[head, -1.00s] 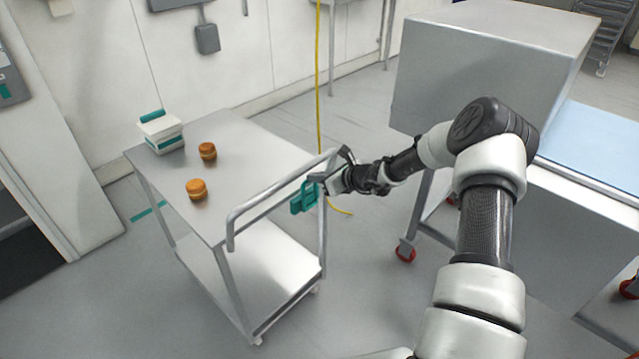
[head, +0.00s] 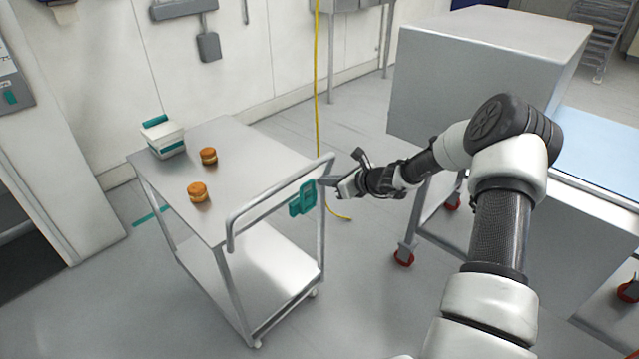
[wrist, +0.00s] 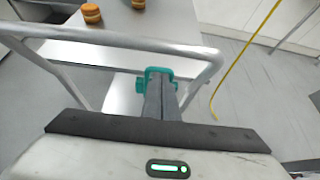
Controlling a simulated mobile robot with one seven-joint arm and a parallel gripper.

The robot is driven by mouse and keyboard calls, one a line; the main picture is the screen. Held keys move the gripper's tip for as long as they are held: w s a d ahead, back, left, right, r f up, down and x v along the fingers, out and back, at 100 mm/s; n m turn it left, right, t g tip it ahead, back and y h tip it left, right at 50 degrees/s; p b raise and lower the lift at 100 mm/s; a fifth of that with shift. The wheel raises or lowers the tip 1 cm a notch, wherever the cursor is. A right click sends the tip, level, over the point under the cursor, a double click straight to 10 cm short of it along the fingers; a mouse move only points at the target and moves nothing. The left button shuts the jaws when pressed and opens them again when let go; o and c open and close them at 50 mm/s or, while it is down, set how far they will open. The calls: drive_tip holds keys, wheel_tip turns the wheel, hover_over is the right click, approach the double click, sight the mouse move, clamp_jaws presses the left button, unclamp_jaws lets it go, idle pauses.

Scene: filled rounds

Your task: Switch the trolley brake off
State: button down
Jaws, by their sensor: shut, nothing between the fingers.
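The steel trolley (head: 262,140) stands left of centre in the head view, with its push handle (head: 278,200) on the near right side. A teal brake unit (head: 303,198) is mounted by the handle's right upright. It also shows in the wrist view (wrist: 141,85), partly hidden behind my fingers. My gripper (head: 325,182) is shut and empty, just right of the handle upright, pointing toward the teal unit. In the wrist view the closed fingers (wrist: 160,82) overlap the teal part; I cannot tell whether they touch it. The lever's position is not clear.
Two round orange-brown filled items (head: 208,156) and a white and teal box (head: 163,136) are on the trolley top. A large grey cabinet (head: 480,80) on red-wheeled legs stands at right. A yellow hose (head: 317,80) hangs behind.

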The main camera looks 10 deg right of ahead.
drive_tip(key=s+d+r, duration=0.2)
drive_tip(key=s+r, duration=0.1)
drive_tip(key=r, duration=0.3)
drive_tip(key=shift+d, duration=0.2)
drive_tip(key=shift+r, duration=0.1)
